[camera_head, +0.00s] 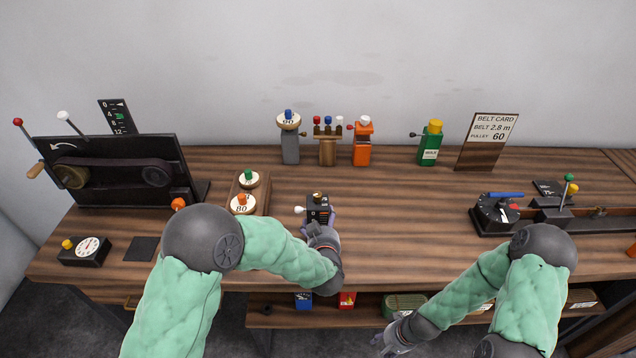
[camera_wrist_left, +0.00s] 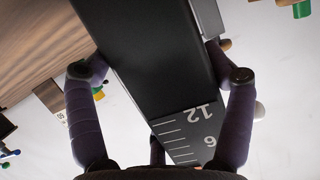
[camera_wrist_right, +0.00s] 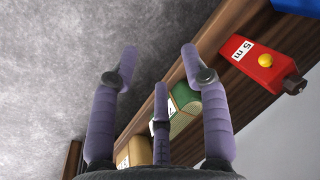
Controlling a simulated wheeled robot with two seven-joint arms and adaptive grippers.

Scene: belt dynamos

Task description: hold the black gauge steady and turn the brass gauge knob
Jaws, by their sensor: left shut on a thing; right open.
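The black gauge (camera_head: 319,207) stands upright near the table's front middle, with a brass knob (camera_head: 317,195) on top and a white-tipped side lever (camera_head: 300,210). My left gripper (camera_head: 328,226) is shut on the gauge from the front and right, hiding part of it. In the left wrist view the gauge's black body (camera_wrist_left: 150,60) lies between the fingers, with a scale marked 6 and 12 (camera_wrist_left: 188,135) below. My right gripper (camera_head: 388,345) is open and empty, low in front of the table. Its spread fingers show in the right wrist view (camera_wrist_right: 158,60).
A black belt machine (camera_head: 120,170) is at the left, and a dial device (camera_head: 497,212) at the right. A lower shelf (camera_head: 370,312) holds coloured boxes under the tabletop. The table right of the gauge is clear.

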